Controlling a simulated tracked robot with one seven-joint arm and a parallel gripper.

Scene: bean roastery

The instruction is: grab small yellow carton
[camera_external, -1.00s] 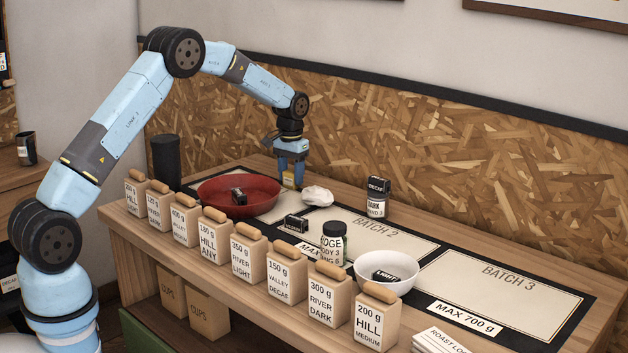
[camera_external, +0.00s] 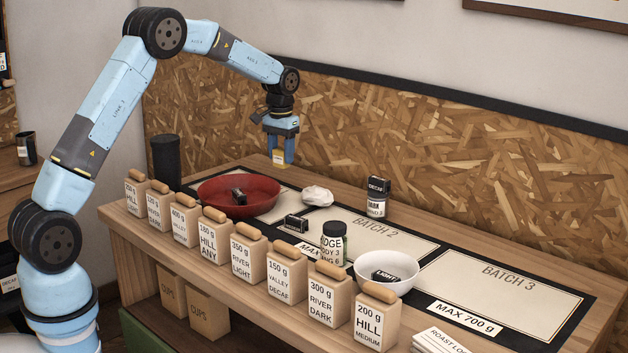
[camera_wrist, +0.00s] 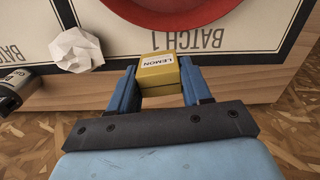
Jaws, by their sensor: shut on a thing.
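The small yellow carton (camera_wrist: 158,74) has a white label reading LEMON. In the wrist view it sits between the two blue fingers of my gripper (camera_wrist: 159,84), which is shut on it. In the external view my gripper (camera_external: 281,158) hangs above the far left part of the table, with the yellow carton (camera_external: 280,165) showing at its fingertips. The carton is held up clear of the tabletop.
A red bowl (camera_external: 262,203) with a dark block inside stands left of a crumpled white paper (camera_external: 317,195). A white bowl (camera_external: 405,280) is to the right. Several tan bags (camera_external: 248,260) line the front edge. The Batch 3 area (camera_external: 510,290) is mostly clear.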

